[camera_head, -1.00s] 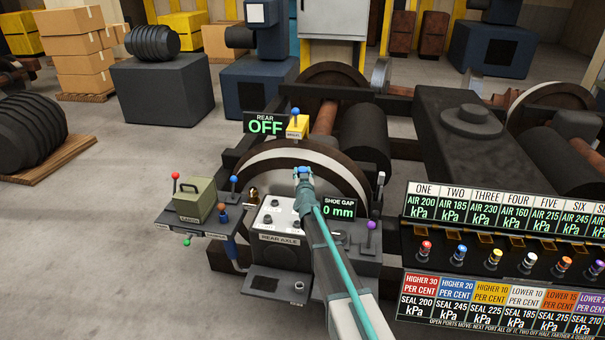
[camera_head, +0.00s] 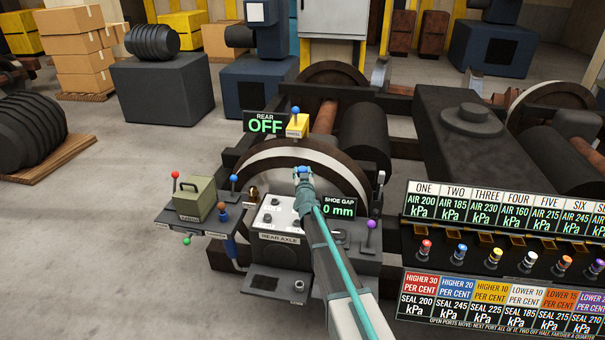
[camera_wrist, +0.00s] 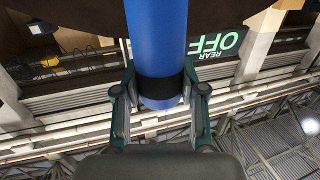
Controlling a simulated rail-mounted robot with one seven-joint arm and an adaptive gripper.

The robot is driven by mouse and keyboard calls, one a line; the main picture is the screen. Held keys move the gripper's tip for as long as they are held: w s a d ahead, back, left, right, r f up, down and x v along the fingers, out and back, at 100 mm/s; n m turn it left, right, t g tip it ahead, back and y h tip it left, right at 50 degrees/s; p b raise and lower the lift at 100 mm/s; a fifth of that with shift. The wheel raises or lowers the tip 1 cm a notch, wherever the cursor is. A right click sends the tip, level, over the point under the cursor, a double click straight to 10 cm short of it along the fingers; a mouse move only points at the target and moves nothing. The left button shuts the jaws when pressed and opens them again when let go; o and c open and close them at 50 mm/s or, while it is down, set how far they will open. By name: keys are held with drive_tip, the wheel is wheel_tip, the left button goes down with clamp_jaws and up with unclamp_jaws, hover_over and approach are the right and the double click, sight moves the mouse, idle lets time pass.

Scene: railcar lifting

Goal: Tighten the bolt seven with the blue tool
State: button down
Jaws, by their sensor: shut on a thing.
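In the wrist view a thick blue cylinder with a dark lower end, the blue tool (camera_wrist: 157,45), stands between the two fingers of my gripper (camera_wrist: 160,103), which is shut on it. In the head view my gripper (camera_head: 304,182) is above the rear axle box, in front of the brown wheel, with only a little blue showing at its tip. The rear axle box (camera_head: 279,239) has a light top with several small bolts. My arm covers part of its right side. I cannot tell which bolt is number seven.
A green "REAR OFF" display (camera_head: 265,122) and a "SHOE GAP 0 mm" display (camera_head: 339,208) stand near the wheel (camera_head: 325,165). A lever panel with a green box (camera_head: 195,199) is left of the axle box. A large pressure panel (camera_head: 500,245) fills the lower right.

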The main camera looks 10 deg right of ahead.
drive_tip(key=shift+f+b, duration=0.5)
drive_tip(key=shift+f, duration=0.2)
idle(1.3)
drive_tip(key=shift+r, duration=0.1)
drive_tip(key=shift+r+p, duration=3.55)
drive_tip(key=shift+p, duration=0.2)
